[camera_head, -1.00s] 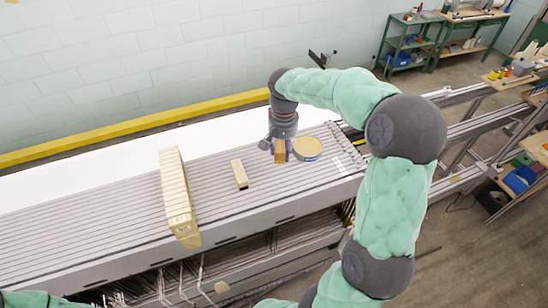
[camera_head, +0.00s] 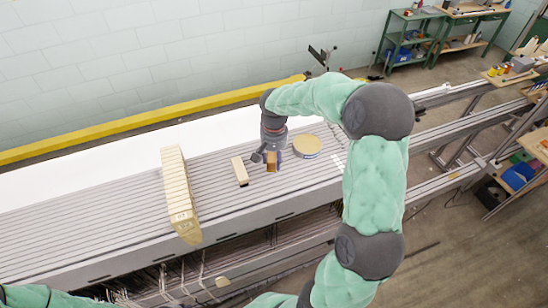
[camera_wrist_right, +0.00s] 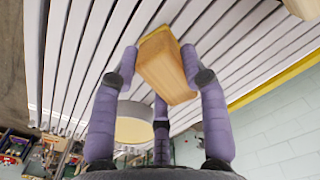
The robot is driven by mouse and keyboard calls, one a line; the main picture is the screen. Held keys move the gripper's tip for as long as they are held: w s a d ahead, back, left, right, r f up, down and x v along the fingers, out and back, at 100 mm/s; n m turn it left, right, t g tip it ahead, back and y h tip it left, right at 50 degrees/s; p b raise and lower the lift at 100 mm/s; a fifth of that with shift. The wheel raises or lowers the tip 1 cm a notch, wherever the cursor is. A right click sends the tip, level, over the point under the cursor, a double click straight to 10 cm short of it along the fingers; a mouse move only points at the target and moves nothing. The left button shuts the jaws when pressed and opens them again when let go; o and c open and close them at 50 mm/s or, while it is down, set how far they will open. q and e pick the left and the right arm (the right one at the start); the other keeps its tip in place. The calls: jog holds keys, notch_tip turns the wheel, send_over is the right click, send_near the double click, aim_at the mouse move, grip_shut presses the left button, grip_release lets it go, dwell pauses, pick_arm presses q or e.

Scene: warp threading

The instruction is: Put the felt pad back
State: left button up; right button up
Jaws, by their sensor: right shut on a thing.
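My right gripper (camera_head: 271,158) is shut on a brown wood-coloured block (camera_head: 272,167), over the grey slatted bed between a pale block and a round tin. In the right wrist view the fingers (camera_wrist_right: 160,68) grip the block (camera_wrist_right: 168,66) from both sides, and a thin yellow layer shows at its far end. I cannot tell whether this layer is the felt pad, or whether the block touches the slats. The pale oblong block (camera_head: 240,171) lies just left of the gripper. My left gripper is out of view.
The round tin (camera_head: 306,145) with a tan top stands right of the gripper. A long row of cream blocks (camera_head: 178,190) lies across the slatted bed (camera_head: 110,220) further left. A yellow rail (camera_head: 140,125) runs behind. Slats between the row and the pale block are clear.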

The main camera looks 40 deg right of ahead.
aim_at(274, 157)
jog(key=o, duration=1)
jog(key=shift+f, duration=0.1)
jog(key=shift+w+r, duration=0.1)
jog(key=shift+r, duration=0.25)
notch_tip(274, 157, up, 12)
jog(key=shift+f+b, duration=0.15)
jog(key=shift+b, duration=0.65)
